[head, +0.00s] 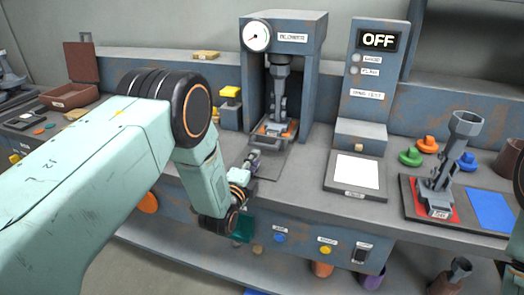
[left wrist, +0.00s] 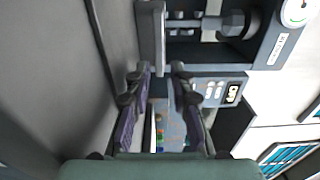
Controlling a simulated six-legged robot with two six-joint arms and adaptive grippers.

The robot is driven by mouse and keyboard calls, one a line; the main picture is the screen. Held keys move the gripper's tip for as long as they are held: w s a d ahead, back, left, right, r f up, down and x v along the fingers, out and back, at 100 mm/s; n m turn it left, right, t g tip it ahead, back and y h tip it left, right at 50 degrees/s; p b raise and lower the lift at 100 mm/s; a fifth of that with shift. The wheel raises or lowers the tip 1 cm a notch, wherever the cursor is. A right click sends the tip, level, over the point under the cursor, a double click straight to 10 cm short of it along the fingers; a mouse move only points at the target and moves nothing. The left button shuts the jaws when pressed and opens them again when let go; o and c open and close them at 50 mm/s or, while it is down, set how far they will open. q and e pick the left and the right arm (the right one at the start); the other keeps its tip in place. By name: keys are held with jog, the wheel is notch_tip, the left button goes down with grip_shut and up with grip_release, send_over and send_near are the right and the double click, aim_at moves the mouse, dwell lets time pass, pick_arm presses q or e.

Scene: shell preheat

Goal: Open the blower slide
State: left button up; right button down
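My left gripper (head: 252,162) is in front of the gauge station, close to the bench's front edge. Its two fingers also show in the left wrist view (left wrist: 163,72), apart, with nothing between them. On the bench's front face are a blue knob (head: 279,238), a yellow knob (head: 326,250) and a dark switch-like part (head: 361,254) with a small label. The labels are too small to read, so I cannot tell which part is the blower slide. My left forearm hides part of the bench front. My right gripper does not show.
The gauge station (head: 318,45) stands behind my left gripper. A control tower (head: 375,75) reads OFF. A white pad (head: 357,171) lies before it. A grey clamp fixture (head: 462,130) stands on the right, near coloured knobs (head: 427,145) and a blue mat (head: 492,211).

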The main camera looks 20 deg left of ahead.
aim_at(262, 147)
pick_arm(q)
jog(key=w+b, duration=0.1)
jog(key=w, duration=0.4)
jog(key=shift+f, duration=0.15)
jog(key=shift+w+d, duration=0.1)
jog(key=shift+w, duration=0.5)
jog(key=shift+w+a, duration=0.15)
jog(key=shift+a, duration=0.1)
jog(key=shift+w+d, duration=0.1)
jog(key=shift+d, duration=0.1)
jog(key=shift+c, duration=0.4)
jog(key=shift+c, duration=0.7)
grip_shut()
